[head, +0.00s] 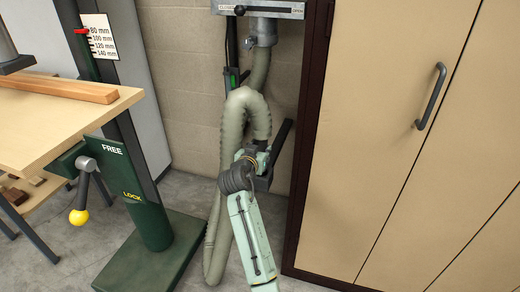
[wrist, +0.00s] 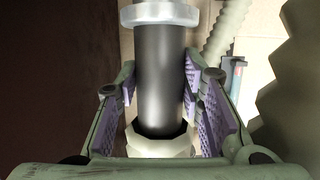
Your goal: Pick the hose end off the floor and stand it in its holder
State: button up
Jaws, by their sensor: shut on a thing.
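My gripper (head: 268,165) is shut on the hose end, in front of the wall and left of the cabinet. In the wrist view the hose end (wrist: 160,85) is a black cylinder between the purple-padded fingers, with a grey collar above and a pale cuff below. In the head view a dark tube (head: 283,143) tilts up and right beside my gripper. The grey-green hose (head: 233,115) hangs from the duct, bends in a raised loop and reaches the floor. A dark upright piece with a green part (head: 232,78) stands at the wall; I cannot tell if it is the holder.
A tan cabinet (head: 385,130) with a dark frame is close on the right. A green machine column (head: 140,190) with a wide base and a wooden table (head: 60,105) stand on the left. A metal duct gate (head: 262,10) is above. Some grey floor is clear at lower left.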

jog(key=shift+f+b, duration=0.7)
jog(key=shift+f, duration=0.45)
jog(key=shift+f+b, duration=0.5)
jog(key=shift+f, duration=0.3)
jog(key=shift+f, duration=0.1)
jog(key=shift+f+b, duration=0.8)
jog(key=shift+f, duration=0.15)
jog(key=o, duration=1.1)
jog(key=v, duration=1.2)
